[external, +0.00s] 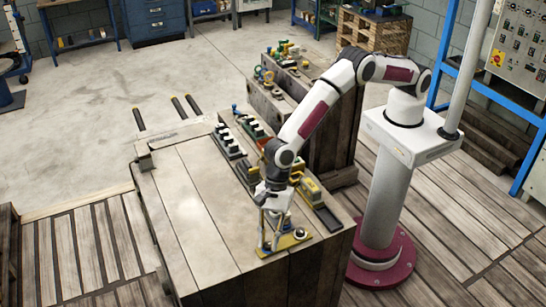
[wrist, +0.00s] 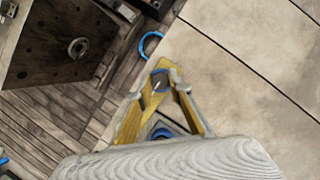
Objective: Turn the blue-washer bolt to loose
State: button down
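My gripper (external: 273,240) points down over a yellow plate (external: 296,238) at the near end of the wooden bench. In the wrist view, the two fingers of my gripper (wrist: 168,76) come close together around a small dark-blue part (wrist: 160,84). I cannot tell whether they touch it, or whether it is the blue-washer bolt. A bright blue ring (wrist: 150,45) shows just beyond the fingertips at the edge of the bench top. Another blue round part (wrist: 163,131) is partly hidden between the finger bases. The bolt itself cannot be made out clearly.
The pale bench top (external: 190,205) is mostly clear to the left of my gripper. Toolings with dark and yellow parts (external: 228,142) stand along its right side. A second dark wooden block (external: 330,135) stands beyond, with coloured fittings on top.

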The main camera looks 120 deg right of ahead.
jog(key=shift+n, duration=0.4)
jog(key=shift+w+d+n+g+y, duration=0.1)
jog(key=shift+n+g+y, duration=0.25)
jog(key=shift+n, duration=0.65)
jog(key=shift+n+g+y, duration=0.15)
jog(key=shift+n+g, duration=0.3)
jog(key=shift+n, duration=0.55)
jog(key=c, duration=1.8)
grip_release()
jog(key=shift+c, duration=0.2)
jog(key=shift+r, duration=0.1)
jog(key=v, duration=0.7)
jog(key=shift+d+r, duration=0.1)
